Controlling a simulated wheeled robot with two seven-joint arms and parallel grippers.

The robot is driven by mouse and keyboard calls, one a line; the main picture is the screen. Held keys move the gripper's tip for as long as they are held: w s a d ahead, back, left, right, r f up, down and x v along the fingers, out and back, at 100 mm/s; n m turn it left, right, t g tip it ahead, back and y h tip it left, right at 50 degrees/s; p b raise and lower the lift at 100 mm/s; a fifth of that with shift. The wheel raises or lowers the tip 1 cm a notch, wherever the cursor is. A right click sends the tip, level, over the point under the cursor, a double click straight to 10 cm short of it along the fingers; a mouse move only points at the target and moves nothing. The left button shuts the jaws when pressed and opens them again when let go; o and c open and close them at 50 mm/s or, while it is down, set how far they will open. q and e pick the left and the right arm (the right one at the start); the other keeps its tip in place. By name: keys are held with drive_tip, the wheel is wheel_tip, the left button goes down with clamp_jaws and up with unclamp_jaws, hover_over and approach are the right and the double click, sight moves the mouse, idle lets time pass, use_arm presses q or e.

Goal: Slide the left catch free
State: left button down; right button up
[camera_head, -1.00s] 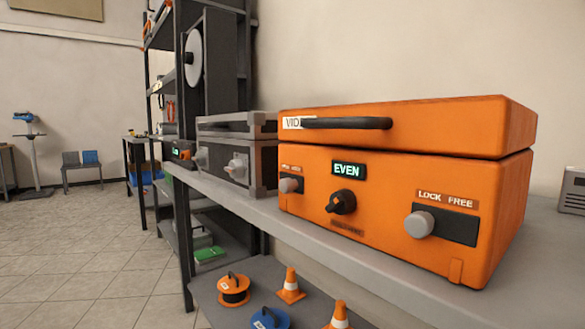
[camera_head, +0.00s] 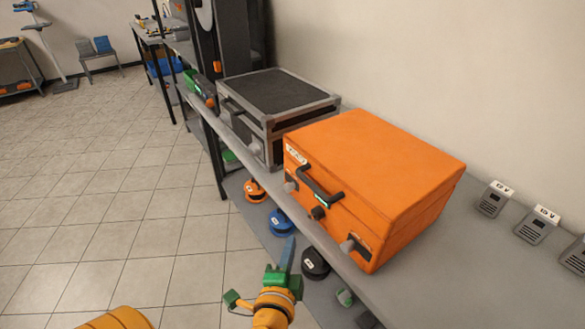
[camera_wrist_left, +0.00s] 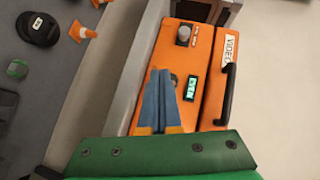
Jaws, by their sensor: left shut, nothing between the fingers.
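The orange case (camera_head: 375,175) sits on the grey shelf with its lid down. Its left catch (camera_head: 290,187) is a small grey knob at the front's left end; it shows in the left wrist view (camera_wrist_left: 184,34) beside a small label. A black dial (camera_head: 318,213) sits mid-front, and the right catch (camera_head: 347,245) is a larger grey knob. My left gripper (camera_head: 290,240) is shut and empty, in front of and below the case. In the left wrist view its blue fingers (camera_wrist_left: 158,80) partly cover the dial, apart from the left catch. My right gripper is out of view.
A grey-black case (camera_head: 275,100) stands left of the orange one. Grey boxes (camera_head: 493,200) lie to the right on the shelf (camera_head: 420,290). The tiled floor (camera_head: 120,220) in front is open.

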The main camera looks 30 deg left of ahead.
use_arm(q)
drive_tip(key=shift+m+t, duration=0.4)
drive_tip(key=shift+m, duration=0.1)
drive_tip(key=r, duration=0.4)
drive_tip(key=shift+w+d, duration=0.15)
drive_tip(key=shift+w, duration=0.05)
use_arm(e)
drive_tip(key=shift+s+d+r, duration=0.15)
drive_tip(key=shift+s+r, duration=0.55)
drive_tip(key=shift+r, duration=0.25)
use_arm(q)
drive_tip(key=shift+w+p, duration=0.1)
drive_tip(key=shift+p, duration=0.2)
drive_tip(key=p, duration=0.2)
approach(294, 188)
drive_tip(key=w+d, duration=0.2)
drive_tip(key=w, duration=0.1)
drive_tip(key=a, duration=0.1)
drive_tip(key=w+a, duration=0.1)
drive_tip(key=a, duration=0.1)
drive_tip(key=shift+w+a+f, duration=0.15)
drive_tip(key=shift+w+f, duration=0.1)
drive_tip(key=shift+w, duration=0.1)
drive_tip(key=shift+w+a+f, duration=0.1)
drive_tip(key=shift+a, duration=0.2)
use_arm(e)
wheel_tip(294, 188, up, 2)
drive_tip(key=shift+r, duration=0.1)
